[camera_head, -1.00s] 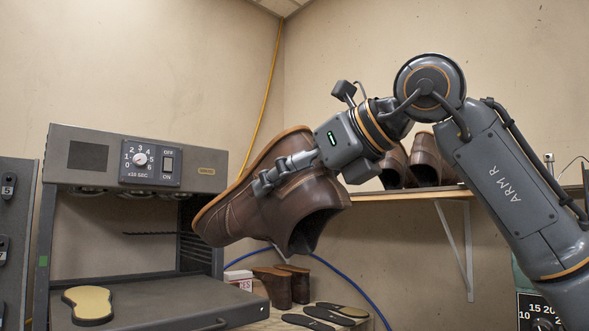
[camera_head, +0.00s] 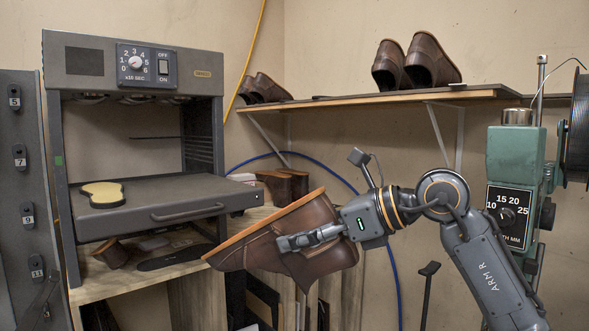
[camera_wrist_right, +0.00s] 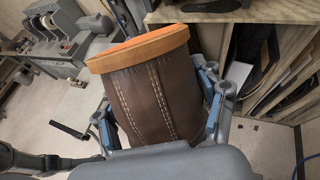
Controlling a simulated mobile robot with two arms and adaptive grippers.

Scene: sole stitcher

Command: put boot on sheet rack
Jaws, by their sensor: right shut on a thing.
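A brown leather boot (camera_head: 300,228) with a tan sole edge is held in the air by my right gripper (camera_head: 308,238). It is tilted, its toe pointing left and down and its sole facing up and left. In the right wrist view the boot (camera_wrist_right: 148,95) sits between the two fingers, its orange-tan sole edge at the top. What looks like the sheet rack is the wooden frame (camera_wrist_right: 284,88) with upright dark and pale sheets, under the bench. In the head view the boot partly hides it. My left gripper is not in view.
A grey oven-like machine (camera_head: 140,50) with a pulled-out tray (camera_head: 150,198) stands left of the boot. A wall shelf (camera_head: 380,98) above holds other brown boots (camera_head: 425,62). A green machine (camera_head: 512,160) stands at the right. Open floor (camera_wrist_right: 60,120) shows in the wrist view.

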